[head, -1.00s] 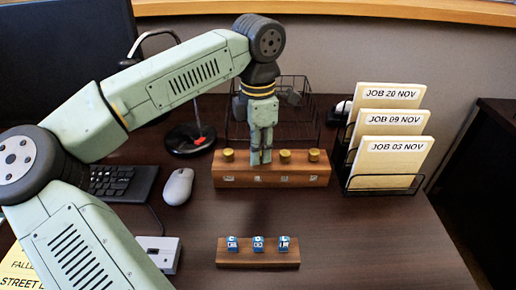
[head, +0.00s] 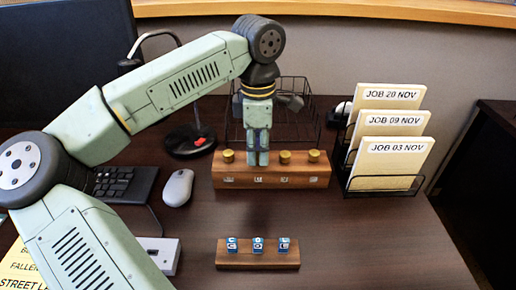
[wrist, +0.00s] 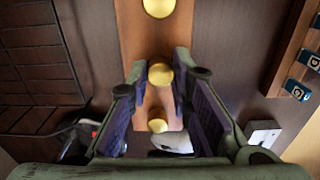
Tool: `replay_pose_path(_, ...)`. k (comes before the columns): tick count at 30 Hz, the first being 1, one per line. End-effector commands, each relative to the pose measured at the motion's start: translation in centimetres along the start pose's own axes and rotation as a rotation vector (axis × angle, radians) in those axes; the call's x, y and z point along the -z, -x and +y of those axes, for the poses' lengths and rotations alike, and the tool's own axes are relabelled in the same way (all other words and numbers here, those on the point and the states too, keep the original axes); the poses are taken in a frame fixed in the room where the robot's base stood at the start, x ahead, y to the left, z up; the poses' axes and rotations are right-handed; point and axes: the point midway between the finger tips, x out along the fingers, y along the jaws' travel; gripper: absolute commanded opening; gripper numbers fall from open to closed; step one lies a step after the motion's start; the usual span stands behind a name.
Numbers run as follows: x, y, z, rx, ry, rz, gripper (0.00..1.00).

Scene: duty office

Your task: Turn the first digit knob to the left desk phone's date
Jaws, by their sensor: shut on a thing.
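A wooden block (head: 270,181) carries a row of brass knobs on the desk, with small marks on its front face too small to read. My gripper (head: 258,161) points straight down over the second knob from the left, which it hides in the head view. In the wrist view my gripper (wrist: 159,85) has its two fingers on either side of that brass knob (wrist: 160,73) and is shut on it. The leftmost knob (head: 228,156) and the two right knobs (head: 285,157) (head: 314,156) stand free. I cannot make out a desk phone in any view.
A smaller wooden block with blue lettered cubes (head: 258,244) lies in front. A rack of cards reading JOB 20, 09 and 03 NOV (head: 386,152) stands right. A wire basket (head: 300,92) is behind, a mouse (head: 178,187) and keyboard (head: 122,182) left.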

Motion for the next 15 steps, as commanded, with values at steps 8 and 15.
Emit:
replay_pose_path(8,0.0,-0.01,-0.03,0.001,0.0,0.001,0.29)
replay_pose_path(15,0.01,0.0,-0.01,0.0,0.001,0.001,0.4)
